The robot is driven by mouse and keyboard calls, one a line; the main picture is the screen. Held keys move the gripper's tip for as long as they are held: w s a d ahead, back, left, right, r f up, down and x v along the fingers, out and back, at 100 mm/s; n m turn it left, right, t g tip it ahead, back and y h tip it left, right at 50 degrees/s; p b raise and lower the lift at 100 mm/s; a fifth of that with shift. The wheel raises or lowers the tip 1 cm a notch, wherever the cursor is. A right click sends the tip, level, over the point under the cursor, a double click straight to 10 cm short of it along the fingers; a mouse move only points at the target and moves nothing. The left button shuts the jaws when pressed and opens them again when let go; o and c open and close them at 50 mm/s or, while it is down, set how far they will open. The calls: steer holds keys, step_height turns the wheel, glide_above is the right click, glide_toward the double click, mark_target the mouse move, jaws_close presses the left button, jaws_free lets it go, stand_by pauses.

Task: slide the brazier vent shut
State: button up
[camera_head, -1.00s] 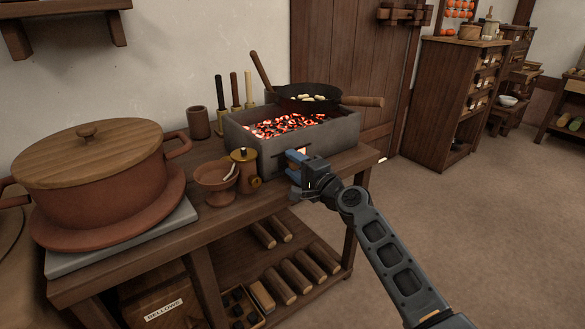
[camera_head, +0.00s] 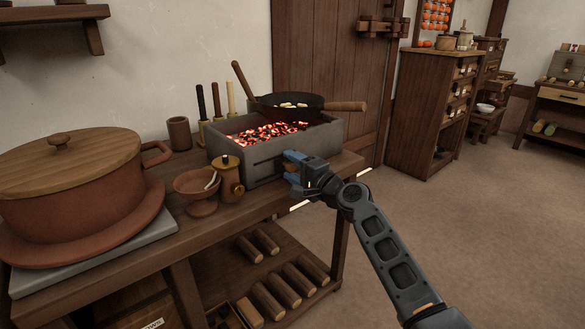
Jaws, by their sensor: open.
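The brazier (camera_head: 232,155) is a grey rectangular box of glowing coals (camera_head: 262,134) on the wooden table. A dark vent slot (camera_head: 268,161) shows in its front face, and its right part is hidden behind my gripper. My gripper (camera_head: 289,167) is open, with blue fingertips pointing left at the right half of that front face. A small brownish piece shows between the fingertips; I cannot tell whether the fingers touch it.
A brass lidded pot (camera_head: 227,178) and a clay bowl (camera_head: 197,190) stand left of my gripper. A large lidded clay pot (camera_head: 75,200) fills the table's left. Open floor lies to the right.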

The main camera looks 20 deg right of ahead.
steer(key=p+v, duration=0.2)
steer(key=v, duration=0.5)
steer(key=shift+s, duration=0.35)
steer(key=shift+d, duration=0.1)
